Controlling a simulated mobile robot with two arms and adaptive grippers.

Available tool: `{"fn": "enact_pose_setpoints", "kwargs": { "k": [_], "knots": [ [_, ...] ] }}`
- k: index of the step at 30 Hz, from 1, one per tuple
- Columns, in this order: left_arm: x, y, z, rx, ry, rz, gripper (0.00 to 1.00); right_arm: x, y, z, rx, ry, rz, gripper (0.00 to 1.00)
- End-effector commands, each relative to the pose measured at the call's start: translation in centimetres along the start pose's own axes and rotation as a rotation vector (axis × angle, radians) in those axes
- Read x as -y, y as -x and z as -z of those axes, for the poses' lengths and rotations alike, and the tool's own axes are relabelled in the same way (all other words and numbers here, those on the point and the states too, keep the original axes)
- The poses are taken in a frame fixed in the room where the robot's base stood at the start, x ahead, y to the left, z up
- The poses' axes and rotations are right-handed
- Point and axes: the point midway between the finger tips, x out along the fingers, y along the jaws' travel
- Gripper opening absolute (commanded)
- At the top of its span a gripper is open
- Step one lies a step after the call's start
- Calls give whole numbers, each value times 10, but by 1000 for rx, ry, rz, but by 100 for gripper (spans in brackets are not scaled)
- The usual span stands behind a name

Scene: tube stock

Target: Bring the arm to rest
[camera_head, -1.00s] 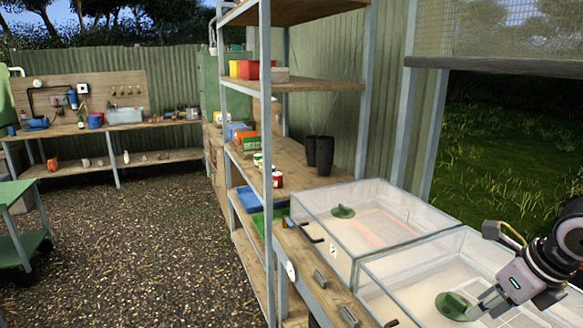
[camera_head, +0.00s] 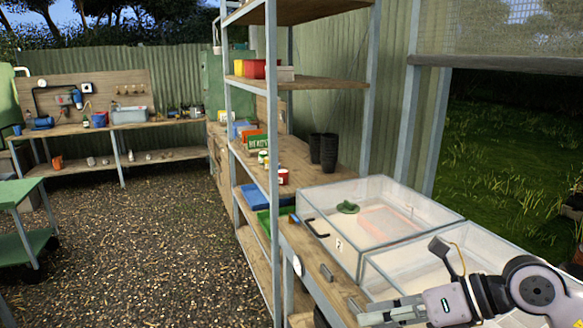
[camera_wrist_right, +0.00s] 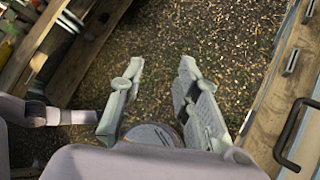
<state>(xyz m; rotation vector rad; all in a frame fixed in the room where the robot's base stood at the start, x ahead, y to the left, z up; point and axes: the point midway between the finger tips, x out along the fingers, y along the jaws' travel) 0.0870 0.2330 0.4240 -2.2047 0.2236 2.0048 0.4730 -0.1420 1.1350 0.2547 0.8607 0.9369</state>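My right gripper (camera_head: 392,312) comes in from the lower right in the head view. It lies over the front edge of the bench, in front of the near clear bin (camera_head: 372,268). In the right wrist view, my right gripper (camera_wrist_right: 155,95) has its two fingers apart with only gravel ground seen between them. It holds nothing. My left gripper is not in either view.
A second clear bin (camera_head: 335,240) holds a green object (camera_head: 347,207). A shelf unit's metal post (camera_head: 272,150) stands left of the bins. A wooden edge with a black handle (camera_wrist_right: 287,135) is close right of the gripper. Gravel ground (camera_head: 150,240) is open at left.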

Motion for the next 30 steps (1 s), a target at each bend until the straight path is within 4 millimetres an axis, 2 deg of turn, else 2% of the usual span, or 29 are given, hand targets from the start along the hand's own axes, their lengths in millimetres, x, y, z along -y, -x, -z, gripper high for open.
{"fn": "enact_pose_setpoints", "kwargs": {
  "k": [1, 4, 6, 8, 11, 13, 15, 17, 18, 20, 22, 24, 26, 27, 30],
  "knots": [
    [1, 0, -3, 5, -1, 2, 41, -23, -14, -4, 63, -43, -111, 30],
    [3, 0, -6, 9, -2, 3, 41, -68, -25, -25, 250, -181, -349, 30],
    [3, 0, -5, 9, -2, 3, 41, -88, -20, -45, 401, -315, -496, 30],
    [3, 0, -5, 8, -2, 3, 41, -94, -10, -60, 532, -451, -600, 30],
    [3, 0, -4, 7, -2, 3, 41, -78, 9, -79, 752, -713, -721, 30],
    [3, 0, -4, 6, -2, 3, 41, -51, 21, -82, 903, -923, -765, 30],
    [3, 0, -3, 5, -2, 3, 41, -15, 29, -74, 1048, -1148, -771, 30],
    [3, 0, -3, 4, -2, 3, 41, 19, 30, -56, 1161, -1352, -745, 30],
    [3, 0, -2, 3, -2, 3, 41, 42, 30, -38, 1232, -1490, -713, 30],
    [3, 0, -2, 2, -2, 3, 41, 74, 24, -5, 1324, -1698, -638, 30],
    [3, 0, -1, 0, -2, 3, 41, 102, 15, 41, 1403, -1921, -528, 30],
    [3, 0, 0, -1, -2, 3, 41, 120, 5, 90, 1458, -2127, -395, 30],
    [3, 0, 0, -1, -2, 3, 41, 128, -5, 132, 1484, -2287, -269, 30],
    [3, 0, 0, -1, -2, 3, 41, 129, -11, 158, 1493, -2380, -187, 30],
    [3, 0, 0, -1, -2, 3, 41, 125, -23, 214, 1488, -2570, 6, 30]
  ]
}}
